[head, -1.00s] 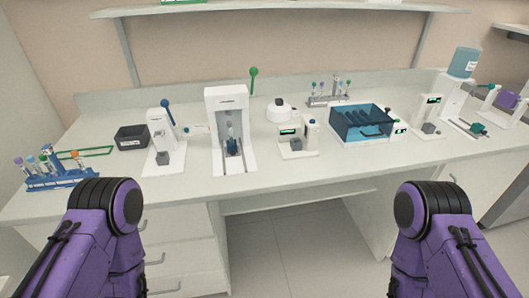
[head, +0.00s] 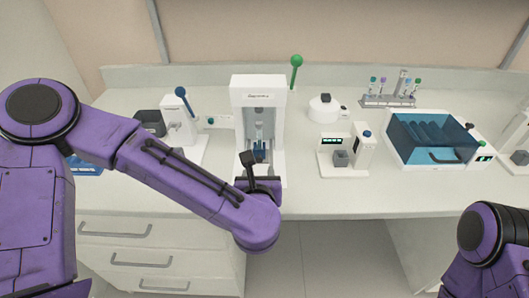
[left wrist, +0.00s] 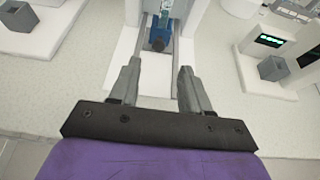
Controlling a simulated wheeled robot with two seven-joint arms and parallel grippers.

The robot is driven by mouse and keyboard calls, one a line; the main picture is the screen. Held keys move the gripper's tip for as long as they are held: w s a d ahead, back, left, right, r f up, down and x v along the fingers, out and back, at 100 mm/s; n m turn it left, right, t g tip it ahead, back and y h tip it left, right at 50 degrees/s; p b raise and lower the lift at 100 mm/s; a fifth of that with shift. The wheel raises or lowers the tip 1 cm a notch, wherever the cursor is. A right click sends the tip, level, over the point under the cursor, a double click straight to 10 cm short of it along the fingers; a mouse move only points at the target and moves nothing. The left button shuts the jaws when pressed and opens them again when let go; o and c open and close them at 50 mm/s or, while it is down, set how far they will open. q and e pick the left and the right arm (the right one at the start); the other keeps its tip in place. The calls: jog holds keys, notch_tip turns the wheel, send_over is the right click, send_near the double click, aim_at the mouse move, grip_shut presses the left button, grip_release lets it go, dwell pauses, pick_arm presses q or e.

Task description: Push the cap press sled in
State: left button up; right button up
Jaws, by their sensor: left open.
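The cap press (head: 257,95) is a tall white frame with a green-knobbed lever (head: 296,62), standing on the bench in the middle of the head view. Its blue sled (head: 258,152) sits low in the frame, partly hidden by my left gripper in the head view. In the left wrist view the sled (left wrist: 157,38) lies between two rails on the white base, just beyond the fingertips. My left gripper (left wrist: 155,75) is open and empty, its fingers over the front of the base, pointing at the sled without visible contact. My right gripper is out of view; only part of that arm shows.
A white device with a blue-knobbed lever (head: 182,110) stands left of the press. A small device with a grey block (head: 341,158) stands to the right, then a blue-lidded box (head: 432,140). Bare bench lies in front of these.

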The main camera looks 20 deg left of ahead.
aim_at(259, 151)
pick_arm(q)
jog(key=x, duration=0.1)
jog(key=p+x, duration=0.1)
jog(key=shift+w+a, duration=0.3)
jog(key=shift+a, duration=0.1)
jog(key=x, duration=0.4)
jog(key=p+x, duration=0.1)
jog(key=x, duration=0.1)
jog(key=shift+s+d+f, duration=0.1)
jog(key=shift+d+f, duration=0.15)
jog(key=shift+d, duration=0.05)
jog(key=shift+s+r, duration=0.25)
jog(key=shift+s, duration=0.15)
jog(key=shift+c, duration=1.2)
jog(key=shift+w+f, duration=0.1)
grip_shut()
jog(key=w+b, duration=0.1)
jog(key=w, duration=0.1)
jog(key=w+a+b, duration=0.1)
jog(key=w+b, duration=0.1)
jog(key=shift+w+a+f, duration=0.1)
jog(key=shift+f, duration=0.1)
jog(key=shift+w+a+r, duration=0.1)
jog(key=shift+w+r, duration=0.05)
jog(key=shift+r, duration=0.2)
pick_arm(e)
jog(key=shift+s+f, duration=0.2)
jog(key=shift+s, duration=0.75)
